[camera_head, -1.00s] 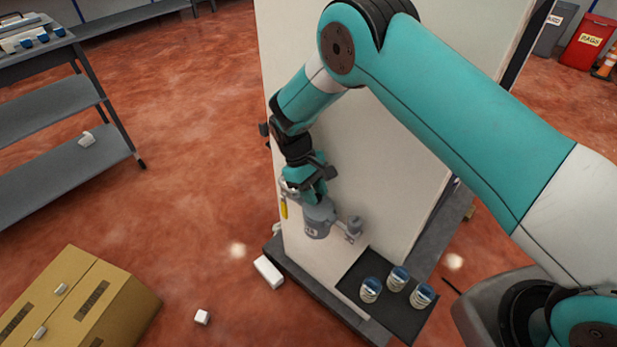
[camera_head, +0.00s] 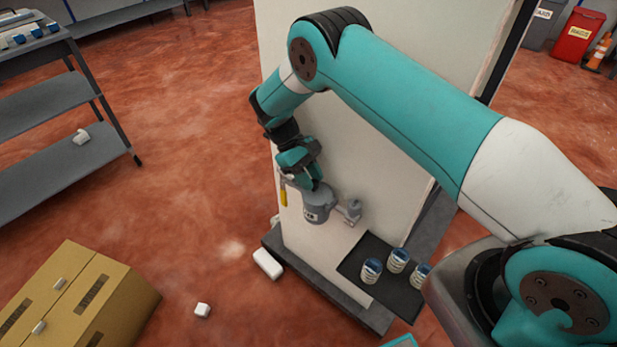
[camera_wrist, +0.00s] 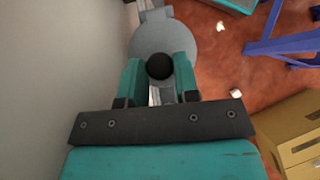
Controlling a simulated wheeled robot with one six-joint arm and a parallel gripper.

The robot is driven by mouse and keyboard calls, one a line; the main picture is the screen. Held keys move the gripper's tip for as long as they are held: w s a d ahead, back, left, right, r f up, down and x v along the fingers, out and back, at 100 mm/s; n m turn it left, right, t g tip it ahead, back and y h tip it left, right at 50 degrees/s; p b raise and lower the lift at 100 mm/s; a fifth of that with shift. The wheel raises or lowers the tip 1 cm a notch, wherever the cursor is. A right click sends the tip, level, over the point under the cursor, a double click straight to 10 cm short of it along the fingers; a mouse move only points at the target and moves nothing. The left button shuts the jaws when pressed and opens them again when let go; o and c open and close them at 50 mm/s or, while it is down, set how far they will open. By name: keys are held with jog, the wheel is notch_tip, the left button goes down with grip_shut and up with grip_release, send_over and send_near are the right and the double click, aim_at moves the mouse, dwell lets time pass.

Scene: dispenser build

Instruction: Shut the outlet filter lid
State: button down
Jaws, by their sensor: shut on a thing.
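The outlet filter is a grey canister (camera_head: 318,207) on the white upright panel, with a smaller grey fitting (camera_head: 353,210) at its right. My gripper (camera_head: 314,182) is at the top of the canister. In the wrist view, my gripper (camera_wrist: 160,72) is shut on a round black knob (camera_wrist: 159,66) between its teal fingers. A round grey surface, which looks like the lid (camera_wrist: 145,38), shows just beyond the knob. My fingers cover part of it, and I cannot tell whether the lid is fully seated.
The white panel (camera_head: 380,130) stands close beside my arm. A dark tray (camera_head: 358,262) with several blue-topped cans is at its foot. A yellow item (camera_head: 283,193) is left of the canister. A cardboard box (camera_head: 80,300) and a white block (camera_head: 202,310) are on the floor.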

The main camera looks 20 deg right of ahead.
jog(key=c, duration=0.9)
grip_release()
jog(key=shift+o, duration=0.2)
notch_tip(320, 180, up, 20)
jog(key=p, duration=0.5)
